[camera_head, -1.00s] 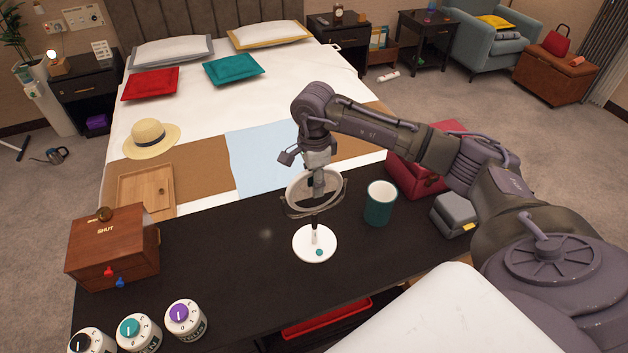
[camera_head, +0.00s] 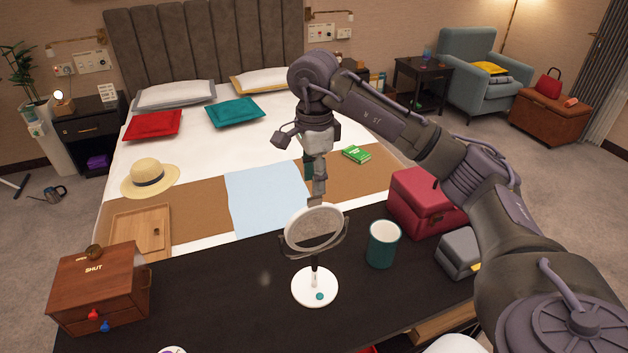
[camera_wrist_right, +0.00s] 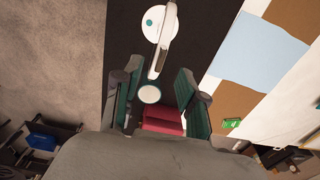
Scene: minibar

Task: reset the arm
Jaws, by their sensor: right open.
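My right arm reaches in from the right in the head view. Its gripper (camera_head: 314,183) points down just above and behind the round mirror (camera_head: 315,229), partly hidden by the mirror's top edge. In the wrist view the two teal-padded fingers (camera_wrist_right: 158,78) are spread apart with nothing held between them. The mirror stands upright on its white base (camera_head: 315,287) on the dark table (camera_head: 240,280); the base also shows in the wrist view (camera_wrist_right: 159,24). My left gripper is not in view.
A teal cup (camera_head: 383,245), a red box (camera_head: 424,200) and a grey box (camera_head: 459,250) stand right of the mirror. A wooden drawer box (camera_head: 100,285) is at the left. Behind is the bed with a straw hat (camera_head: 149,178), tray (camera_head: 140,232) and green book (camera_head: 356,155).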

